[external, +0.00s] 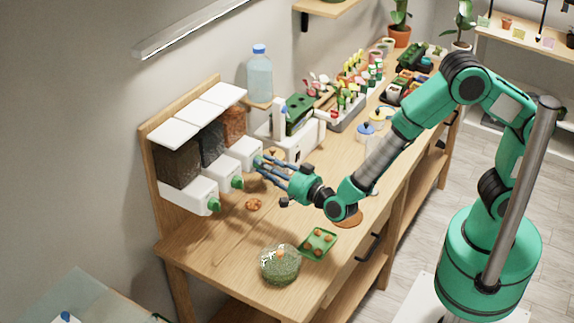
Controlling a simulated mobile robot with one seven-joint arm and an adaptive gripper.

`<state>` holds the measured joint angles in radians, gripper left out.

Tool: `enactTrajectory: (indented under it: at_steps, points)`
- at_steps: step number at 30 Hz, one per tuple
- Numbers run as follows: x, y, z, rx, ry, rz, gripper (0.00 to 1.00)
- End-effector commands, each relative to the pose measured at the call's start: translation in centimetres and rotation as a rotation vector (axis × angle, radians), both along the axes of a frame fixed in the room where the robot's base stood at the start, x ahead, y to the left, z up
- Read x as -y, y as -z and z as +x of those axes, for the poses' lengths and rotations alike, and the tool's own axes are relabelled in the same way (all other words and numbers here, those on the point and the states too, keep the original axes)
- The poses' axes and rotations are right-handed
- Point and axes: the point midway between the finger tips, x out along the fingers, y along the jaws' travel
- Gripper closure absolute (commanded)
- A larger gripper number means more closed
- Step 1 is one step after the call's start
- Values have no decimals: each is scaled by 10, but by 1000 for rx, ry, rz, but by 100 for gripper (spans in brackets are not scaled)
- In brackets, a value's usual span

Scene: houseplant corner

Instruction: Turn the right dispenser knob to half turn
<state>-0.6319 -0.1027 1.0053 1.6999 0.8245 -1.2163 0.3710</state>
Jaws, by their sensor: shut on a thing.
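The dispenser is a row of three clear bins with white lids and white fronts, mounted on a wooden back panel. Its right bin (235,124) holds reddish-brown material. My gripper (259,162) is shut on the right dispenser knob at the white front (243,153) of that bin. The fingers cover most of this knob, so its turn angle cannot be told. The middle knob (237,182) and the left knob (213,205) are green and stand free.
A glass bowl of greenery (280,265) and a green tray (318,243) with small brown pots stand near the bench's front. A water bottle (259,75) stands on a shelf behind. A white machine (292,142) is close to the right of my gripper. The bench below the left knobs is mostly clear.

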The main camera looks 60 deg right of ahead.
Motion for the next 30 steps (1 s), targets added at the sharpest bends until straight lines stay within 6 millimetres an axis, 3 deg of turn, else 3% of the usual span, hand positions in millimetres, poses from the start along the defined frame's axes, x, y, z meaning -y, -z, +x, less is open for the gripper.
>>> enactTrajectory:
  at_steps: [11, 26, 27, 30]
  points:
    - [0, 3, -1, -6, -1, 193, 96]
    - [0, 3, -1, -6, -1, 221, 96]
    - [0, 2, -1, -5, -2, 220, 66]
    - [0, 2, -1, -4, -1, 221, 52]
